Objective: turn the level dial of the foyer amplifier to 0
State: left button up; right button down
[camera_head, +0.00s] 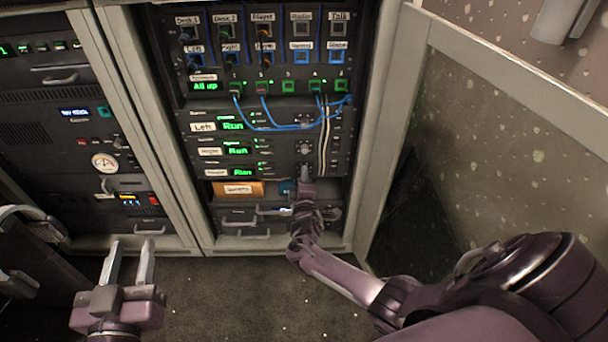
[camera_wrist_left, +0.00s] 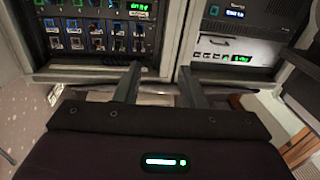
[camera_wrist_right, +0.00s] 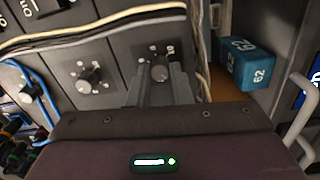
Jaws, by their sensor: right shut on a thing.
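The lowest of three stacked amplifiers (camera_head: 240,172) has a white label too blurred to read and a green "Run" display. Its level dial is hidden behind my right gripper (camera_head: 304,174) in the head view. In the right wrist view a dark dial (camera_wrist_right: 159,67) with a pale pointer and light marks around it sits between the fingertips of my right gripper (camera_wrist_right: 162,82), which is shut on it. The setting it points to cannot be read. My left gripper (camera_head: 129,260) is open and empty, low in front of the left rack.
The upper two amplifiers have similar dials (camera_head: 304,148); one (camera_wrist_right: 90,78) shows beside the held dial. Pale cables (camera_head: 324,140) hang close to the dials, and blue patch cords (camera_head: 290,127) loop above. A blue box (camera_wrist_right: 250,65) lies in the shelf below.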

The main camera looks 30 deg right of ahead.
pick_arm(q)
jog(key=shift+g+y, duration=0.4)
jog(key=shift+g, duration=0.5)
jog(key=shift+s+f, duration=0.2)
jog(key=shift+f, duration=0.8)
jog(key=shift+s+f, duration=0.15)
jog(key=shift+f, duration=0.85)
pick_arm(e)
jog(key=shift+n, duration=0.7)
jog(key=c, duration=1.3)
grip_release()
pick_arm(q)
jog(key=s+a+f+g+y+p, duration=0.2)
jog(key=s+f+g, duration=0.7)
jog(key=f, duration=0.6)
jog(key=shift+s+a+f+y+p, duration=0.35)
jog(key=shift+s+y+p, duration=0.35)
jog(key=shift+s, duration=0.45)
pick_arm(e)
jog(key=v, duration=0.7)
jog(key=shift+s+a, duration=0.2)
jog(key=shift+s, duration=0.15)
pick_arm(q)
jog(key=shift+r, duration=0.1)
